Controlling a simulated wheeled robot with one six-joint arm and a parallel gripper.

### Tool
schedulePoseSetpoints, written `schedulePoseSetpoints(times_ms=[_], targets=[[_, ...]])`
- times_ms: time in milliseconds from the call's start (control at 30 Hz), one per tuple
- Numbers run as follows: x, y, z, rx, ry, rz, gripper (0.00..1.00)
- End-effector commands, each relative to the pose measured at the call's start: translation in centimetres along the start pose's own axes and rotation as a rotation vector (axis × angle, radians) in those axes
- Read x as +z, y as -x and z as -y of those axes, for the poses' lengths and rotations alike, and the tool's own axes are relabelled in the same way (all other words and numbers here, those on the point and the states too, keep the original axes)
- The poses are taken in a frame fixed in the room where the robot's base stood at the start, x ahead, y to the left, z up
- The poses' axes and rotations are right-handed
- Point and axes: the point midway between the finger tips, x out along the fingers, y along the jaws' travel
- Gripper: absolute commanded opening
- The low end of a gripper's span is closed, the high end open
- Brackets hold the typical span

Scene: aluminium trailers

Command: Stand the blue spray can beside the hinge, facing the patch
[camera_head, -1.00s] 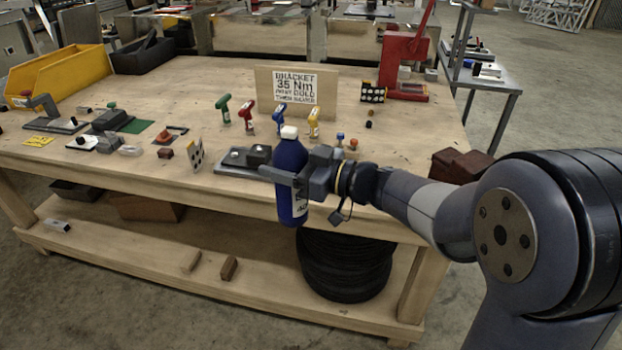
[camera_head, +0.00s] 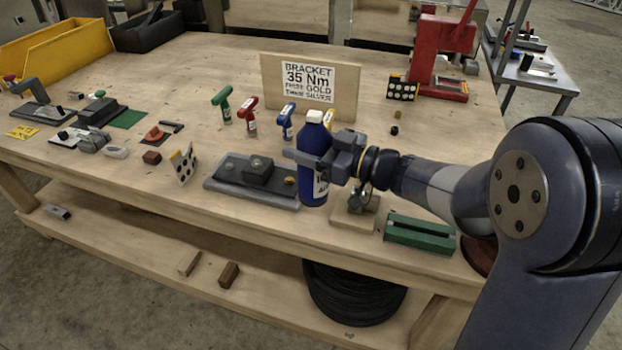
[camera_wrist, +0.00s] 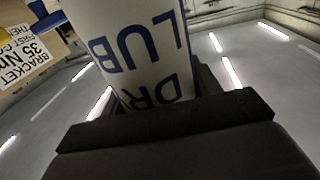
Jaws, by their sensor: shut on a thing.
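The blue spray can (camera_head: 314,175) has a white cap and is upright in my gripper (camera_head: 322,160). My gripper is shut around its upper body and holds it in front of the wooden sign, just right of a dark plate. In the wrist view the can's pale label (camera_wrist: 145,50) reads "DRY LUB" upside down, close above the dark jaws. A flat green patch (camera_head: 130,118) lies at the left of the table by a dark block. I cannot tell for sure which small metal part is the hinge; a grey jointed-looking piece (camera_head: 92,140) lies left.
The dark plate (camera_head: 225,180) carries a black block. A small wooden-based fixture (camera_head: 355,215) and a green block (camera_head: 419,233) lie near the front edge. A red press (camera_head: 440,55) stands at back right.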

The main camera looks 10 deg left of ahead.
Motion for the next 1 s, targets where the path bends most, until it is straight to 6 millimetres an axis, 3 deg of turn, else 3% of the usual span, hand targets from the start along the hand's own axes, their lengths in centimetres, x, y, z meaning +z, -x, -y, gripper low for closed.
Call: schedulePoseSetpoints(times_ms=[433, 867, 900, 1000], targets=[[5.7, 0.0, 0.0, 0.000, -0.002, -0.001, 0.25], [6.4, 0.0, 0.0, 0.000, 0.002, -0.002, 0.25], [6.5, 0.0, 0.0, 0.000, 0.001, -0.001, 0.60], [6.4, 0.0, 0.0, 0.000, 0.001, -0.001, 0.68]])
